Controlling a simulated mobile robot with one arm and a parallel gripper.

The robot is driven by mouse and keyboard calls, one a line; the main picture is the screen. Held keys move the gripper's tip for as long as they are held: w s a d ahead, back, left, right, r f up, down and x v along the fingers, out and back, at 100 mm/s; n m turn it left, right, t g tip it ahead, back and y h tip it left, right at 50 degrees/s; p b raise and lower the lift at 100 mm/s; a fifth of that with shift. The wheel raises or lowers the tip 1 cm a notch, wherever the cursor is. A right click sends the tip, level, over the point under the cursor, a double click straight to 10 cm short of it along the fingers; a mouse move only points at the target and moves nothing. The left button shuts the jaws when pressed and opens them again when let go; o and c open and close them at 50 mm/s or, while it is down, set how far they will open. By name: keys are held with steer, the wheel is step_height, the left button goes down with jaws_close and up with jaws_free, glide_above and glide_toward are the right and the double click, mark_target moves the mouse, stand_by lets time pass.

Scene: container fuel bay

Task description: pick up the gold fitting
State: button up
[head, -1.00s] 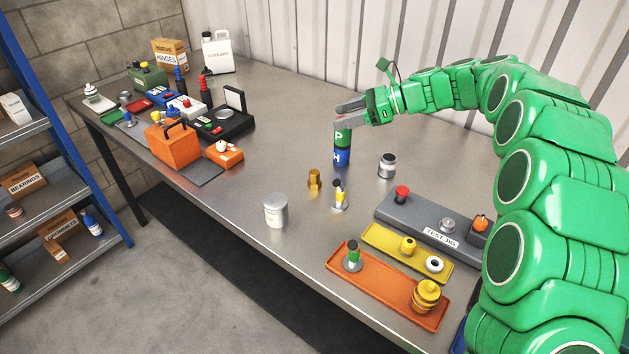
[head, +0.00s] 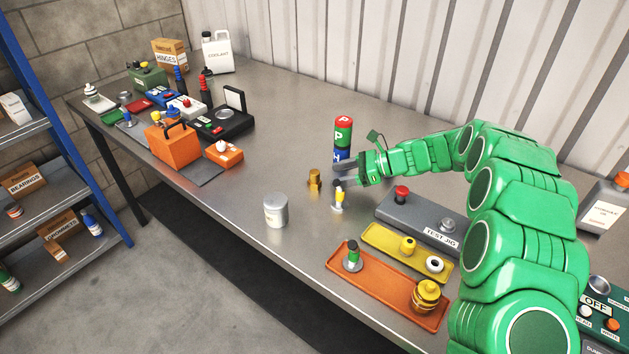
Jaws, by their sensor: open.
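The gold fitting (head: 314,180) stands upright on the steel bench, left of my gripper. My gripper (head: 336,175) is open and empty, low over the bench, its two fingers pointing left toward the fitting. A small gap shows between the fingertips and the fitting. From this view I cannot tell the exact height of the fingers.
A red, green and blue lettered stack (head: 342,138) stands just behind my fingers. A small yellow-and-silver piece (head: 338,198) stands just in front, partly covered by a finger. Yellow (head: 385,242) and orange (head: 365,283) trays lie at front right.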

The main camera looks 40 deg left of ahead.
mark_target(314, 177)
steer(key=shift+x, duration=1.35)
steer(key=a, duration=0.1)
steer(key=s+a, duration=0.2)
steer(key=shift+a+f, duration=0.3)
steer(key=shift+a, duration=0.1)
steer(key=shift+s+a+f, duration=0.2)
steer(key=shift+a, duration=0.25)
steer(key=c, duration=1)
